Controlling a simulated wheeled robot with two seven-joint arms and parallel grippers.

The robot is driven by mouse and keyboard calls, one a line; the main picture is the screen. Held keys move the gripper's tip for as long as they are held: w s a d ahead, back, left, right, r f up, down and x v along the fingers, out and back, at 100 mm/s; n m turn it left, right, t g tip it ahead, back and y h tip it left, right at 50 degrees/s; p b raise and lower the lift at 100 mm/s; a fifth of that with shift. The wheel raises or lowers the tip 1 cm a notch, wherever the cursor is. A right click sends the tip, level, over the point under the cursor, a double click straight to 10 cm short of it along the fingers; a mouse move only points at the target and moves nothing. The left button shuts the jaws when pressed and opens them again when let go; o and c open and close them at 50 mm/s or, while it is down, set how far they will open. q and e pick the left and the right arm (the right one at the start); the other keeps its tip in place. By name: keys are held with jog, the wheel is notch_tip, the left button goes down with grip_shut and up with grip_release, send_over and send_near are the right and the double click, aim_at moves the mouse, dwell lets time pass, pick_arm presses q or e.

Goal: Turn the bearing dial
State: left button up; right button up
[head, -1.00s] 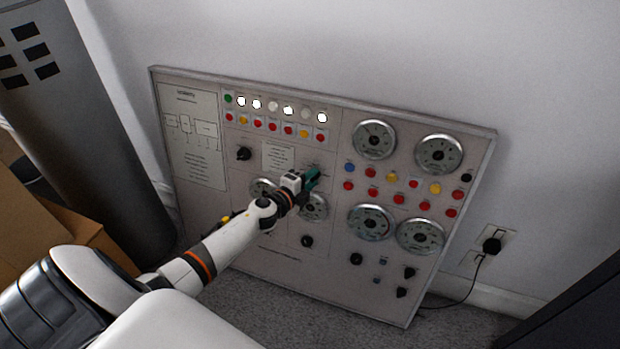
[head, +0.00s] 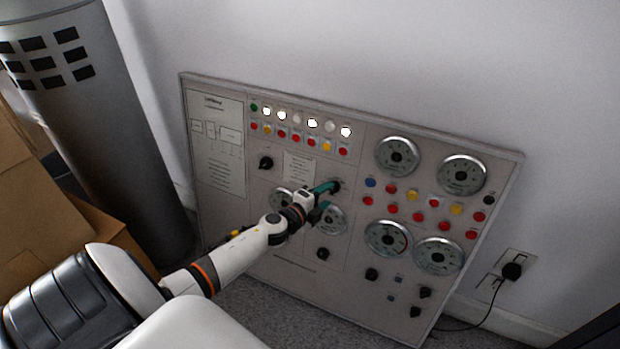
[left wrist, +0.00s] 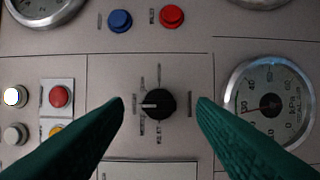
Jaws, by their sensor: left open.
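A black round dial (left wrist: 158,103) with a white pointer mark is on the grey control panel (head: 350,285). In the left wrist view the pointer faces left, and small markings around the dial are too blurred to read. My left gripper (left wrist: 161,102) is open, with one green finger on each side of the dial and a visible gap to it on both sides. In the head view the left gripper (head: 325,198) is at the middle of the panel, and its fingers partly cover the dial (head: 335,185). My right gripper is not in view.
Other black knobs (head: 265,163), round gauges (head: 397,156), coloured buttons (head: 392,188) and lit lamps surround the dial. The panel leans against the wall. Cardboard boxes (head: 90,228) and a grey cylinder (head: 110,130) stand left. A plug (head: 512,271) is at right.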

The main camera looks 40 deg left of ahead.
pick_arm(q)
jog(key=s+r, duration=0.1)
jog(key=s, duration=0.8)
jog(key=shift+a+r+p, duration=0.2)
jog(key=shift+r+p, duration=0.15)
jog(key=shift+r, duration=0.05)
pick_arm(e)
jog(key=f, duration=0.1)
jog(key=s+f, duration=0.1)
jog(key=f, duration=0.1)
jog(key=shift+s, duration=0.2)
pick_arm(q)
jog(key=shift+f, duration=0.1)
